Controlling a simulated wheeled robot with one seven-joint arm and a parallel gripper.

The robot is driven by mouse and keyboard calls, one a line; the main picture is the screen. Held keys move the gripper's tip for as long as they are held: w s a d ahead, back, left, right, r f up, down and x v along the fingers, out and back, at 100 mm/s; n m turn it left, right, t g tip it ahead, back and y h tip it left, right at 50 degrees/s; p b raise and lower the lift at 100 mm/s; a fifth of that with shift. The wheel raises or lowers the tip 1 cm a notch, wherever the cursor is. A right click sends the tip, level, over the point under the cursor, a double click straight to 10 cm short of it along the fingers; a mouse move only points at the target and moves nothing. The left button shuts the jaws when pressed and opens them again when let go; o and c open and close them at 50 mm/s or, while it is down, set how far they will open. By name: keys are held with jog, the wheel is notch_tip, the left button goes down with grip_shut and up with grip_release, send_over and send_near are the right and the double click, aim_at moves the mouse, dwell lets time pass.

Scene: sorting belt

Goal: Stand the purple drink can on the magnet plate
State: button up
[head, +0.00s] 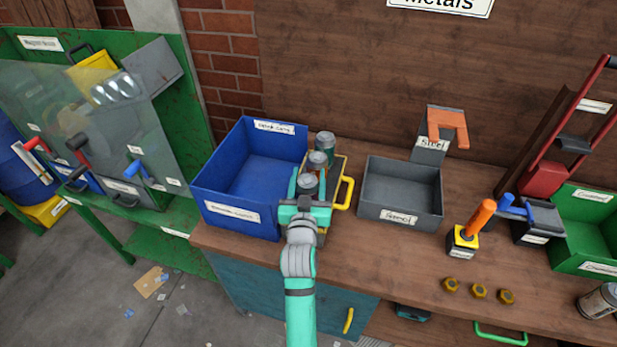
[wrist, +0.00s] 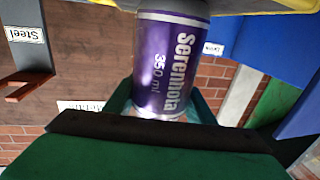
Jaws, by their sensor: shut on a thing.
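The purple drink can, with white lettering and a silver band, fills the upper middle of the wrist view (wrist: 172,62). My gripper (head: 306,192) is shut on it, with teal finger parts at both sides of the can in the wrist view. In the head view a grey can top (head: 308,182) shows at my gripper; the purple side is hidden there. I cannot single out the magnet plate for sure. An orange horseshoe shape (head: 448,126) stands on a grey post labelled Steel, behind the grey bin.
Two more cans (head: 325,141) stand behind my gripper by a yellow-handled holder (head: 345,193). A blue bin (head: 215,190) is at left, a grey bin (head: 388,212) at right. A block with an orange handle (head: 463,241) and brass nuts (head: 479,291) lie farther right.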

jog(key=o, duration=1.3)
jog(key=shift+f, duration=0.1)
jog(key=shift+a, duration=0.1)
